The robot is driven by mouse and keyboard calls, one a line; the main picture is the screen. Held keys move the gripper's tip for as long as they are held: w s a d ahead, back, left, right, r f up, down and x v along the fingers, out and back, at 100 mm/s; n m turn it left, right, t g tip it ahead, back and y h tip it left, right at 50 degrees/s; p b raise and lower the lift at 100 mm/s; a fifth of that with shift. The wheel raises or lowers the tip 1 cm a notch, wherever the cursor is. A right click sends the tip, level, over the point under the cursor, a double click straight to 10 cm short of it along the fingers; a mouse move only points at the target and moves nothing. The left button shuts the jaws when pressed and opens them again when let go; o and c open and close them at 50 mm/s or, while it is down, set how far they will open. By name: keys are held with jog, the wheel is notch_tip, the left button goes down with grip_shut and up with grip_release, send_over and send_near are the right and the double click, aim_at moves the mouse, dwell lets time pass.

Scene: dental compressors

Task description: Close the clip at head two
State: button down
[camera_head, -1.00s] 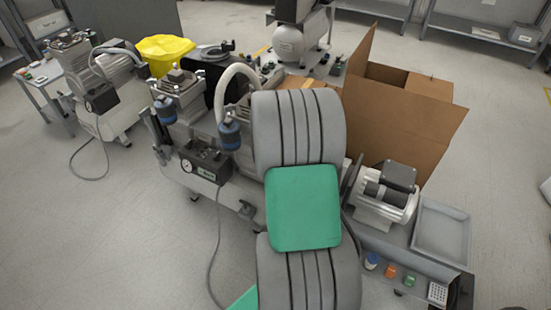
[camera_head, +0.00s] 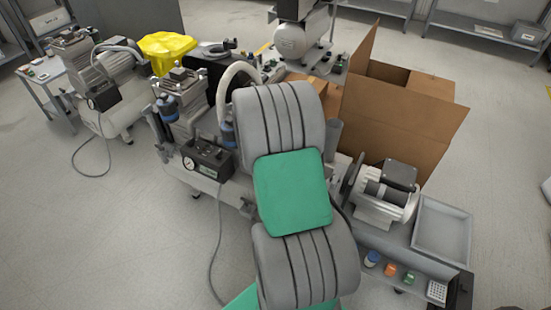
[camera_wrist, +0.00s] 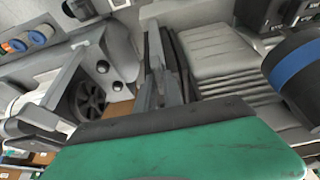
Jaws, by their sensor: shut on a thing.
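My gripper (camera_wrist: 167,80) shows in the wrist view as narrow grey fingers, close together on a thin part that I take to be the clip; its outline is mostly hidden between them. A grey ribbed compressor head (camera_wrist: 222,60) lies just right of the fingers. A dark cylinder with a blue band (camera_wrist: 305,62) is at the far right. In the head view my arm covers my gripper and the clip. The middle compressor's left head (camera_head: 183,105) shows left of my arm. Which head is head two I cannot tell.
A pressure gauge box (camera_head: 205,160) sits on the compressor's front. An open cardboard box (camera_head: 405,125) stands behind at the right. A motor unit (camera_head: 388,190) and a grey tray (camera_head: 442,230) are right of my arm. Floor is free at the left front.

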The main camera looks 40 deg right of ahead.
jog(key=c, duration=1.5)
grip_release()
jog(key=shift+o, duration=0.2)
jog(key=p+v, duration=0.1)
jog(key=v, duration=0.6)
jog(key=shift+r+p, duration=0.35)
jog(key=shift+r, duration=0.05)
jog(key=shift+s+a, duration=0.1)
